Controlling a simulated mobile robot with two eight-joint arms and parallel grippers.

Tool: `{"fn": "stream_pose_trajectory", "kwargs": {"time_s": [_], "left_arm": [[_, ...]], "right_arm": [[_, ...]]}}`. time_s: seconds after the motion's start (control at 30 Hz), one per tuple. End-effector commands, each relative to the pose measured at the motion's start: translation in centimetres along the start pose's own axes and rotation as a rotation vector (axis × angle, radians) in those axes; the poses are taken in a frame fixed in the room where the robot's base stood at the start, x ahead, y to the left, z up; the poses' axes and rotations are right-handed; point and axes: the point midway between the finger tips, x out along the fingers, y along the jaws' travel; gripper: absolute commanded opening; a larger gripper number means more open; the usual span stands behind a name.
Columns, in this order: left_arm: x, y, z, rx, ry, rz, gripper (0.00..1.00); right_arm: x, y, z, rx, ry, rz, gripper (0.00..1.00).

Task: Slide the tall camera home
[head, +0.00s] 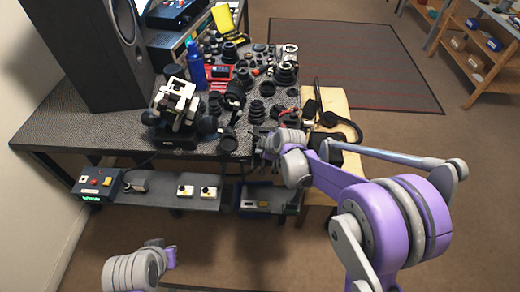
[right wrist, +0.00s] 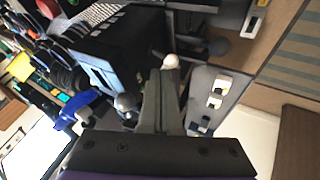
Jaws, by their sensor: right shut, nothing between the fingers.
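I cannot clearly pick out the tall camera among the crowded gear. A dark boxy body (right wrist: 128,42) with a pale blue panel stands close beside my right gripper (right wrist: 168,68) in the right wrist view; it may be a camera, but I cannot tell. In the head view my right gripper (head: 266,146) is at the front edge of the bench, among dark items, its tips partly hidden. Its fingers are together and empty. My left gripper (head: 171,257) is low at the bottom left, away from the bench; its jaws are too small to read.
The grey bench (head: 75,128) holds a tall black speaker (head: 88,50), a white and black device (head: 177,100), a blue bottle (head: 196,66) and several lenses. A lower shelf (head: 150,190) carries small boxes. A pale stool (head: 333,98) with headphones stands right of the bench.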

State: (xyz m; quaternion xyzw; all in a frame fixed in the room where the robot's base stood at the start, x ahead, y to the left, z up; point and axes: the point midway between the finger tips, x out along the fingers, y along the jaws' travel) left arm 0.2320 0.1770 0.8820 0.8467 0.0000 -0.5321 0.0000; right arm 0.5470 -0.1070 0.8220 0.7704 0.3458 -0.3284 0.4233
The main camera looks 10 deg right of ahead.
Motion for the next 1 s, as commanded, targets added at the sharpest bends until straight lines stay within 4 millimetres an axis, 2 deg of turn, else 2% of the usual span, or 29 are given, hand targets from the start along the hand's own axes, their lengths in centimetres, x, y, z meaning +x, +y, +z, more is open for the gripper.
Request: {"fn": "stream_pose_trajectory", "kwargs": {"time_s": [0.17,0.4,0.5,1.0], "left_arm": [[0.0,0.0,0.0,0.0,0.0,0.0,0.0],[0.3,0.0,0.2,0.0,-0.001,0.0,0.0],[0.3,0.0,0.2,0.0,-0.001,0.0,0.0],[0.4,0.0,0.3,0.0,-0.002,0.0,0.0]], "right_arm": [[0.2,0.4,0.0,0.0,0.0,0.0,0.0],[2.1,3.9,0.0,0.0,-0.001,0.001,0.0],[2.4,4.5,0.0,0.0,0.0,0.002,0.0],[2.3,4.3,-0.3,0.0,0.001,0.005,0.0]]}}
